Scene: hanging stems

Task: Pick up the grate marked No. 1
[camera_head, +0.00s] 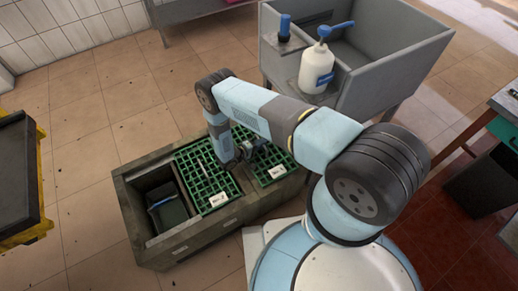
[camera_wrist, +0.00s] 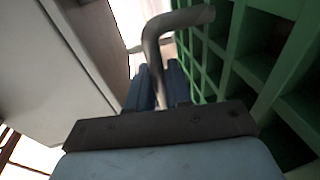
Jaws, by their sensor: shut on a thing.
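Two green grates lie over the grey trough (camera_head: 190,243) in the head view, a left one (camera_head: 210,187) and a right one (camera_head: 269,158). Each has a small white label near its front edge, but I cannot read the marks. My gripper (camera_head: 245,152) is low near the inner part of the right grate, partly hidden by my arm. In the wrist view my gripper (camera_wrist: 160,82) is shut on a bent grey handle (camera_wrist: 160,35), beside a green grate (camera_wrist: 238,45). I cannot tell for sure which grate bears this handle, or whether it is lifted.
The trough's left end is open, with a dark box (camera_head: 168,208) in it. A grey sink (camera_head: 365,65) with a white bottle (camera_head: 316,68) stands behind. A yellow-and-black cart (camera_head: 20,185) is at the far left. Tiled floor is clear left of the trough.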

